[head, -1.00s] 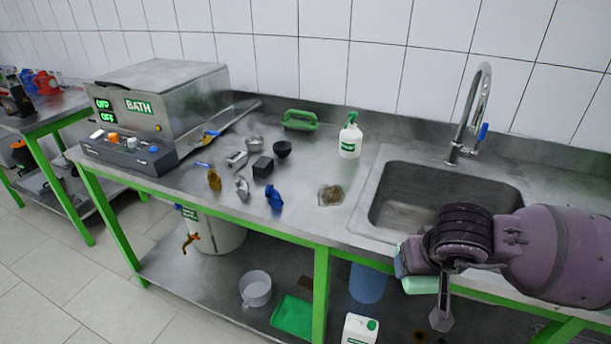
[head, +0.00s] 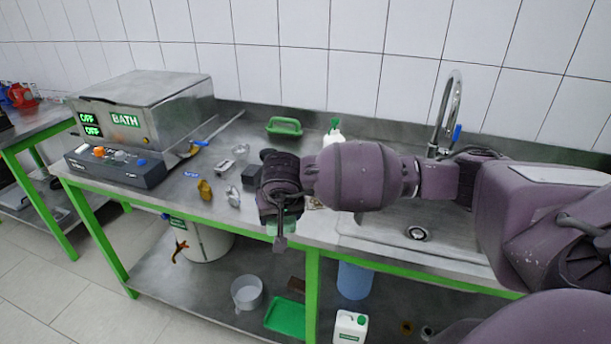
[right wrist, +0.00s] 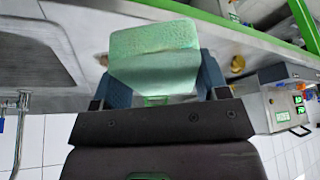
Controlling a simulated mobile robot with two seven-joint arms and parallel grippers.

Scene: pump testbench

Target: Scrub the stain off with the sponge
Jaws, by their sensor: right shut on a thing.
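My right gripper (head: 280,218) is shut on a light green sponge (head: 282,229), which shows below the dark gripper near the counter's front edge. In the right wrist view the sponge (right wrist: 154,52) sits between the blue-grey fingers and covers much of the steel counter behind it. A small brownish sliver of the stain (head: 314,204) shows just to the right of my right gripper; my arm hides the rest. I cannot tell whether the sponge touches the counter. My left gripper is not in view.
A steel bath device (head: 150,118) stands at the left of the counter. The sink (head: 385,240) is at the right.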

